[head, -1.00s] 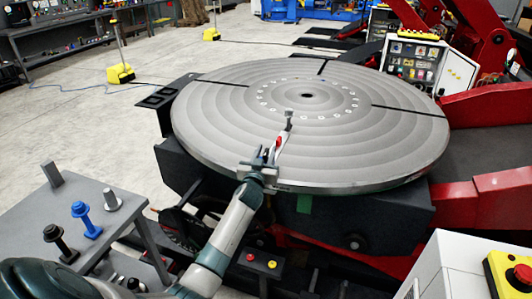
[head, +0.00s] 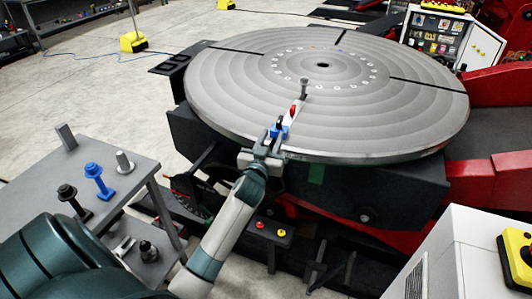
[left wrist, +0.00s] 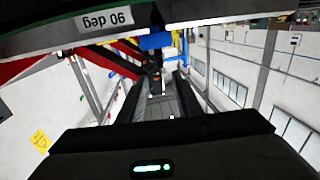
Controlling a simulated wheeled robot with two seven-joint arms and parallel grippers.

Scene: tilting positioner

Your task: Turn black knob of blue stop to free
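The blue stop (head: 284,132) sits at the near rim of the round grey turntable (head: 400,122), partly hidden by my gripper. A dark part shows at its top in the head view. In the left wrist view, the blue stop (left wrist: 156,40) is at the top middle, with a small black knob (left wrist: 156,80) below it. My left gripper (head: 268,144) is right at the stop. Its two dark fingers (left wrist: 162,92) stand apart on either side of the knob, with a gap visible. Contact cannot be told. My right gripper is not in view.
A red part (head: 293,109) and a grey bolt (head: 304,88) lie beyond the stop on the turntable. A grey side table (head: 126,158) holds several pins at left. A white cabinet (head: 450,262) stands at front right.

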